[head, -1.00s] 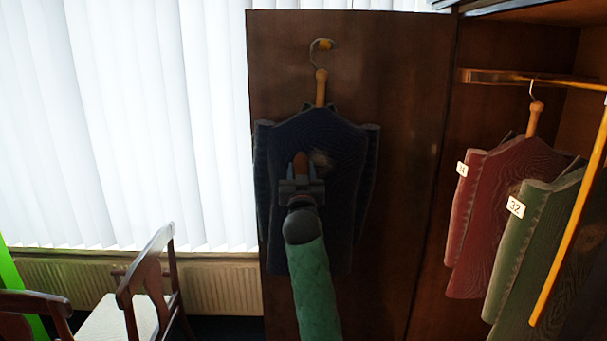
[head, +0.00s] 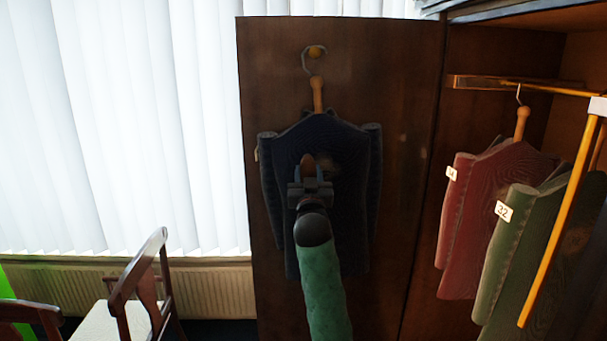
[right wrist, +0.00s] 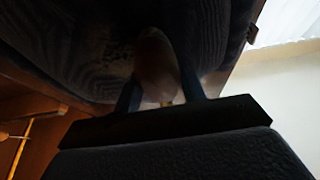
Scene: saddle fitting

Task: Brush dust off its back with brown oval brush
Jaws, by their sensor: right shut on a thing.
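A dark navy jacket (head: 345,215) hangs on a wooden hanger (head: 318,95) from a knob on the brown wardrobe door, its back facing me. A small paler dusty patch (head: 328,168) shows on its upper back. My right gripper (head: 309,172) is in front of the upper back, shut on the brown oval brush (head: 307,163). In the right wrist view the brush (right wrist: 157,66) sits between the two fingers, close against the dark cloth (right wrist: 75,50); whether it touches is too dark to tell. My left gripper is not in view.
A red jacket (head: 490,220) and a green jacket (head: 525,245) with a 32 tag hang from a rail at right, near a yellow pole (head: 562,225). A chair (head: 140,290) stands at lower left before a radiator and white blinds.

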